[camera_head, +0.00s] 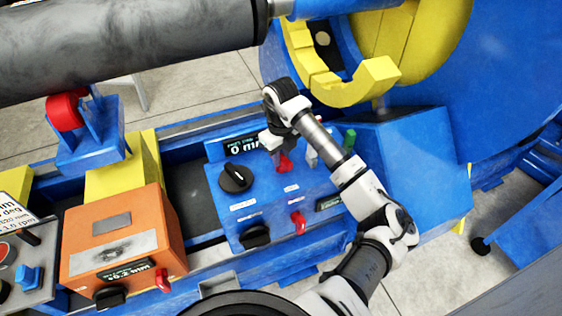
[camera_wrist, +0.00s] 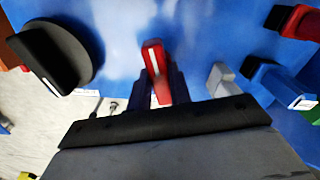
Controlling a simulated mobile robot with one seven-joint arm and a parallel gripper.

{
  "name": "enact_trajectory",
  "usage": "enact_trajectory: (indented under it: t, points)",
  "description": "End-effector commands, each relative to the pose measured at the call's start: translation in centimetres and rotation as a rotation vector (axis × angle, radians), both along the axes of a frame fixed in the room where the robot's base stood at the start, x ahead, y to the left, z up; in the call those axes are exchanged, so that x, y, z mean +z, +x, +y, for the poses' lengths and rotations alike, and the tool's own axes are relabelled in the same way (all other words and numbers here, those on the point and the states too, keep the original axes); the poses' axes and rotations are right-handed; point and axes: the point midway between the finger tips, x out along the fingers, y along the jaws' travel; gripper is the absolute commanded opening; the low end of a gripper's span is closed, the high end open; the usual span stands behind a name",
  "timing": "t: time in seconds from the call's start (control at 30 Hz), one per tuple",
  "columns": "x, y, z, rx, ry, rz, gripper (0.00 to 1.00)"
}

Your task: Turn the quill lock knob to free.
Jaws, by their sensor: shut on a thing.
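A blue control box (camera_head: 225,200) carries black round knobs and red handled knobs; its small labels are too small to read, so I cannot tell which one is named quill lock. Another red knob (camera_head: 298,222) sits nearer the front, apart from my gripper.
A black round knob (camera_head: 236,178) is left of my gripper, and it also shows in the wrist view (camera_wrist: 55,55). Grey (camera_head: 311,155) and green (camera_head: 349,139) handles stand close on the right. An orange box (camera_head: 120,235) is at left. A grey cylinder (camera_head: 130,45) spans above.

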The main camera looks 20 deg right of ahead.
Motion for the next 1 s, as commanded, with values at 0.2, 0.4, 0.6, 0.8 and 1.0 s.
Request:
enact_trajectory:
  t: [0.2,0.4,0.6,0.8,1.0]
  points:
    - [-0.59,0.03,-0.14,0.207,-0.006,-0.002,0.0]
    - [-0.55,0.06,-0.1,0.397,-0.006,-0.002,0.0]
    - [-0.48,0.06,-0.04,0.586,-0.005,-0.002,0.0]
    - [-0.35,0.06,-0.01,0.776,-0.002,-0.002,0.0]
    - [-0.22,0.05,0.01,0.952,-0.001,-0.002,0.0]
